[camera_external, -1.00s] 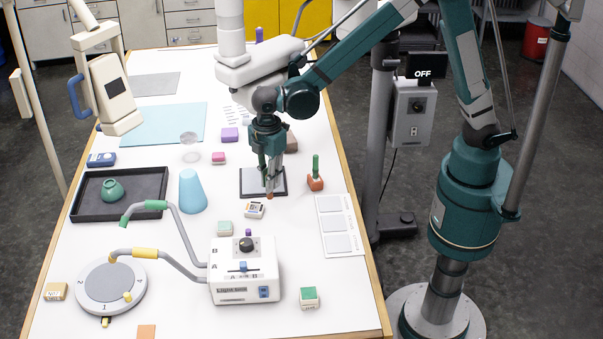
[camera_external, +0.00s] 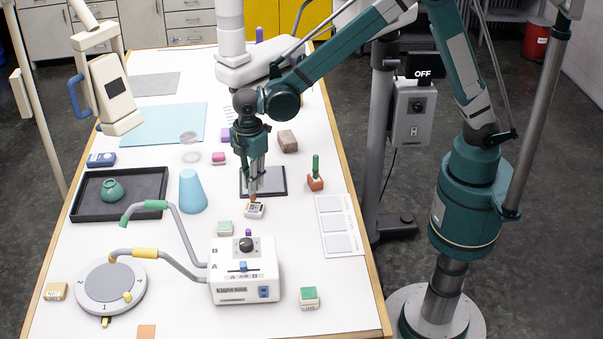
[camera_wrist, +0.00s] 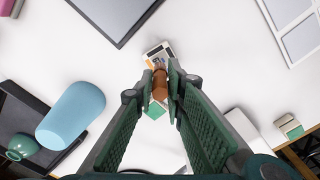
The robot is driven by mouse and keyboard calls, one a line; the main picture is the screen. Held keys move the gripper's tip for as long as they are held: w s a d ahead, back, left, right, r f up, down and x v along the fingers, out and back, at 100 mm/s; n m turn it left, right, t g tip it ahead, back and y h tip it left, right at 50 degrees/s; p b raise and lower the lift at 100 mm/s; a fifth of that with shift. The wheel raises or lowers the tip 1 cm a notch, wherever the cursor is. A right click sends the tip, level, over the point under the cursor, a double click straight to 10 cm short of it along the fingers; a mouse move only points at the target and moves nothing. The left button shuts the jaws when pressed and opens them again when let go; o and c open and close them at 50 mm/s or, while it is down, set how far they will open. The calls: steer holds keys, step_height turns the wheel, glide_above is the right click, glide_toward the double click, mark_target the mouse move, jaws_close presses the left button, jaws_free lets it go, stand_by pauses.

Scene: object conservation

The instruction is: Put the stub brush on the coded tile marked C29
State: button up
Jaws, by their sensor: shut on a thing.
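My gripper (camera_external: 254,190) is shut on a small orange-brown, rounded piece (camera_wrist: 161,85), which I take to be the stub brush. Its lower end is hidden or too small to make out. In the external view it is right above a small white tile block (camera_external: 254,211) with a dark and orange pattern, which also shows in the wrist view (camera_wrist: 157,53) just beyond the fingertips. I cannot tell whether they touch. Other small blocks are a pale green one (camera_external: 224,228), a green-topped one (camera_external: 309,296) and a tan one (camera_external: 55,291). I cannot read C29 on any.
A dark-framed plate (camera_external: 276,183) lies behind the gripper. A light blue cone (camera_external: 191,192) and a black tray (camera_external: 85,207) with a green bowl are to the left. A white control box (camera_external: 244,285) stands in front.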

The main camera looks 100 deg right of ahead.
steer(key=shift+s+f, duration=0.1)
steer(key=shift+f, duration=1.55)
steer(key=shift+f, duration=0.15)
steer(key=o, duration=0.9)
steer(key=shift+c, duration=0.2)
steer(key=shift+r, duration=0.2)
step_height(320, 180, up, 12)
steer(key=shift+f, duration=0.1)
